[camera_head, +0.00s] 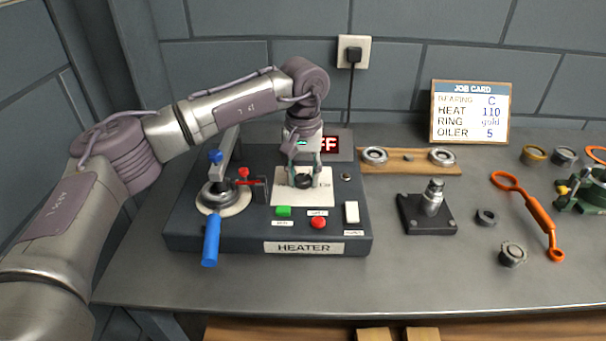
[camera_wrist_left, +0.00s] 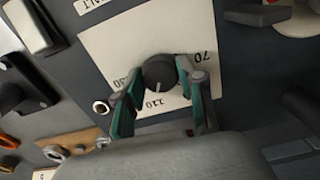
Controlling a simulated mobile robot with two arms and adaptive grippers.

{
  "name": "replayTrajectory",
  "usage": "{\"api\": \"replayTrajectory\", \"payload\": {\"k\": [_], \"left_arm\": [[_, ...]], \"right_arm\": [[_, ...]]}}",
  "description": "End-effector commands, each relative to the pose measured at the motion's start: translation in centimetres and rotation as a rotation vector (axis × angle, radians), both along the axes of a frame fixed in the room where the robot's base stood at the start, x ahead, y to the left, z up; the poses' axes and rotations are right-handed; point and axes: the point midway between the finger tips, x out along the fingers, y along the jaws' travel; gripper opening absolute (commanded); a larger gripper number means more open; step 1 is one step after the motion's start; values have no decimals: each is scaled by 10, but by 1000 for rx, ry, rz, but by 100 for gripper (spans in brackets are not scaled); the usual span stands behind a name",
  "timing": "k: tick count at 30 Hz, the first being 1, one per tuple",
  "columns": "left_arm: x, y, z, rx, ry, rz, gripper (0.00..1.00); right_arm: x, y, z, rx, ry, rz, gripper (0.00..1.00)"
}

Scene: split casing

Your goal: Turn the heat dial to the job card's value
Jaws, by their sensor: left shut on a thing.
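The heat dial (camera_head: 304,182) is a black round knob on a white scale plate (camera_head: 287,199) of the heater. My left gripper (camera_head: 304,177) reaches down from above and is shut on the dial. In the left wrist view, its green-padded fingers (camera_wrist_left: 160,88) sit on either side of the dial (camera_wrist_left: 159,71). The dial's white mark points at or close to the printed 110, with 70 and 130 also readable. The job card (camera_head: 470,112) on the wall side reads heat 110. My right gripper is not in view.
The heater (camera_head: 190,236) carries a green button (camera_head: 283,211), a red button (camera_head: 318,222), a white switch (camera_head: 351,212) and a blue-handled lever (camera_head: 211,240). My arm partly covers its display (camera_head: 329,146). A post on a black base (camera_head: 428,214) and an orange tool (camera_head: 538,212) lie right.

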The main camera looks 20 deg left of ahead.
Motion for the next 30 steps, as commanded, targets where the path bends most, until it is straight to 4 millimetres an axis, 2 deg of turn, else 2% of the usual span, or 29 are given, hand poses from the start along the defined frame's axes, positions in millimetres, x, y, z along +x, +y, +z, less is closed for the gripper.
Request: {"api": "replayTrajectory", "payload": {"k": [11,12,16,26,30], "left_arm": [[1,0,1,-1,-2,-3,4],[1,0,1,-1,-2,-3,44],[0,0,1,-1,-2,-3,64],[0,0,2,0,-1,-3,64],[1,0,17,-1,-5,-2,64]], "right_arm": [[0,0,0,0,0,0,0],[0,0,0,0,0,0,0],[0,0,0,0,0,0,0],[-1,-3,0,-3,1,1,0],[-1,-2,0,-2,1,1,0]]}}
